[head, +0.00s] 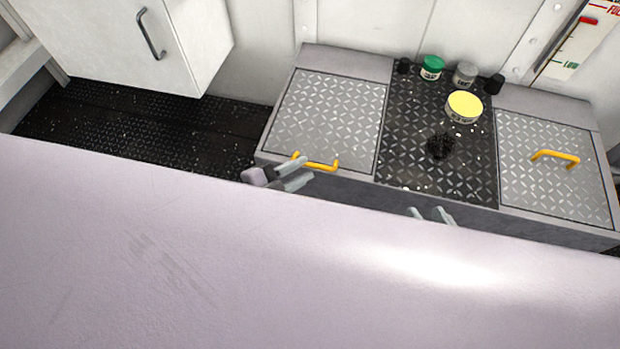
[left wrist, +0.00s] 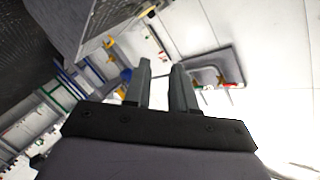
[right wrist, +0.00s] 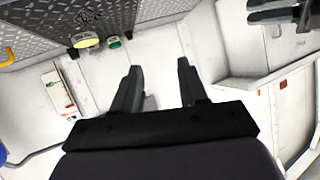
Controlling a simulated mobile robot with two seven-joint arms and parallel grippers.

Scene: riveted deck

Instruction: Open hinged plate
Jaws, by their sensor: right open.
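Two silver diamond-tread plates lie flat and closed in a grey bench: a left plate (head: 328,115) and a right plate (head: 550,185), each with a yellow handle. The left plate's handle (head: 318,165) is at its front edge; the right plate's handle (head: 557,157) is near its middle. My left gripper (head: 308,171) is beside the left handle, fingers apart; I cannot tell whether it touches it. In the left wrist view nothing shows between its fingers (left wrist: 161,65). My right gripper (head: 432,212) is open and empty in front of the bench, its lower part hidden.
Between the plates, a dark panel (head: 425,165) holds a green-lidded can (head: 432,67), a grey-lidded can (head: 465,73), a yellow-topped can (head: 464,106) and a black clump (head: 440,146). A white cabinet (head: 120,40) hangs at left. Dark floor (head: 150,130) is free there.

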